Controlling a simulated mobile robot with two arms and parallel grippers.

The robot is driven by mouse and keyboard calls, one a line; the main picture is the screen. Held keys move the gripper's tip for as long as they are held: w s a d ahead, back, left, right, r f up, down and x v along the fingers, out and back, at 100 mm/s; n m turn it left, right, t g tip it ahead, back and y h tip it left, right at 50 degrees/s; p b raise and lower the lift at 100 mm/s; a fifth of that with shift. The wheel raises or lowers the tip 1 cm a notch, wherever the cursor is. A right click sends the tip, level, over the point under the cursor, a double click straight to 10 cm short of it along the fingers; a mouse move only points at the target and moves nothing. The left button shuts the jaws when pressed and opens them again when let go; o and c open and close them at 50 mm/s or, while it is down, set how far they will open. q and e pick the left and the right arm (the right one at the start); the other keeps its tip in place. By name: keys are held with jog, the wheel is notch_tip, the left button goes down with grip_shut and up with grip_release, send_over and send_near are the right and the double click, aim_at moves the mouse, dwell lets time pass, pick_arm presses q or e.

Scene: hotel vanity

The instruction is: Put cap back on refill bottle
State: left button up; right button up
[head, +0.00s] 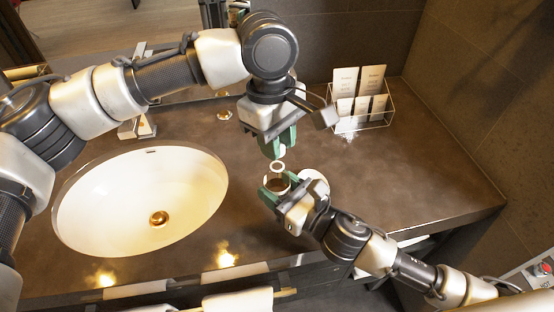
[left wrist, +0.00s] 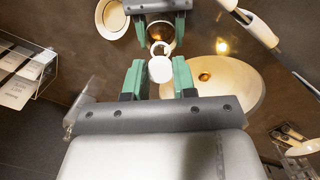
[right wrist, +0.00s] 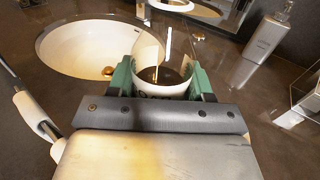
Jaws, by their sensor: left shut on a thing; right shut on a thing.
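My left gripper (head: 278,151) is shut on a small white cap (left wrist: 160,69), which sits between its green fingertips in the left wrist view. A pale ring (left wrist: 160,48) shows just beyond the cap; I cannot tell whether it belongs to it. My right gripper (head: 277,186) is shut on the refill bottle (right wrist: 163,88), a pale, wide-mouthed vessel with dark brown contents showing inside. The bottle's rim also shows in the head view (head: 277,178). The cap is above the bottle's open top and apart from it. The fingers hide part of the bottle's sides.
A white oval sink (head: 140,205) with a brass drain lies to the left. A pale round dish (head: 315,181) is beside my right gripper. A grey dispenser (right wrist: 265,42) stands near my left gripper.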

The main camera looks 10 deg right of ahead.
aim_at(277, 183)
pick_arm(q)
jog(key=shift+f, duration=0.1)
jog(key=shift+f, duration=0.85)
jog(key=shift+f, duration=0.55)
